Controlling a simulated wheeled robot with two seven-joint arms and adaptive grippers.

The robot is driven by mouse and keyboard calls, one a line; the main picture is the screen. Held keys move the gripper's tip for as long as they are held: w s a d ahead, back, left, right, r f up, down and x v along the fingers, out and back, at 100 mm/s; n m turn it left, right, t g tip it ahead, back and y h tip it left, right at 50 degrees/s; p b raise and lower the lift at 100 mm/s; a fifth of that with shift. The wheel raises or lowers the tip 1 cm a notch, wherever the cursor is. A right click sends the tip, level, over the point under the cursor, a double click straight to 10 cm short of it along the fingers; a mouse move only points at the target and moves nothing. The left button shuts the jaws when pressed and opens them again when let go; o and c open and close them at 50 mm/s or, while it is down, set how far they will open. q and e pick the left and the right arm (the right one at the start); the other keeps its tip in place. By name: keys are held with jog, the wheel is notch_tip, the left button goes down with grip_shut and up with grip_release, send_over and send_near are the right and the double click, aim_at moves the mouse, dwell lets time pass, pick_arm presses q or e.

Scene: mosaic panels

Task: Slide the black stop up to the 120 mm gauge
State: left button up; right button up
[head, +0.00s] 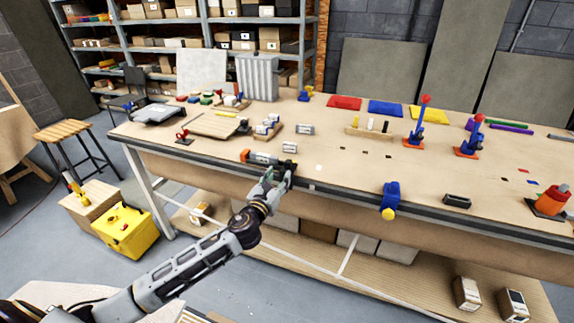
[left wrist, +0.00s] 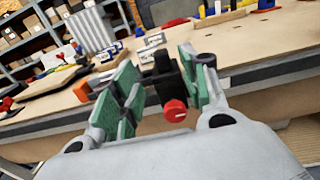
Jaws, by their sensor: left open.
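The black stop (left wrist: 165,72) with its red knob (left wrist: 175,110) stands between the two green-padded fingers of my left gripper (left wrist: 158,82). The fingers are open, and I cannot tell whether either one touches it. In the head view my left gripper (head: 281,176) is at the table's front edge, and the stop (head: 288,164) shows small just beyond it. An orange end block (head: 245,156) is to the left, with a grey labelled bar (head: 264,159) beside it, towards the stop. I cannot read its label. My right gripper is not in view.
Two loose grey labelled blocks lie behind, one near (head: 290,147) and one farther back (head: 305,129). A wooden board (head: 213,125) lies to the left. A blue clamp with a yellow knob (head: 389,201) sits on the front edge to the right. The tabletop between is mostly clear.

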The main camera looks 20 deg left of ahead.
aim_at(287, 164)
pick_arm(q)
jog(key=w, duration=0.3)
jog(key=shift+w+d+b, duration=0.1)
jog(key=shift+w+b, duration=0.15)
jog(key=shift+b, duration=0.05)
jog(key=shift+w+b, duration=0.35)
jog(key=shift+w, duration=1)
jog(key=shift+w+b, duration=0.3)
jog(key=shift+w, duration=1.05)
jog(key=shift+c, duration=0.3)
grip_shut()
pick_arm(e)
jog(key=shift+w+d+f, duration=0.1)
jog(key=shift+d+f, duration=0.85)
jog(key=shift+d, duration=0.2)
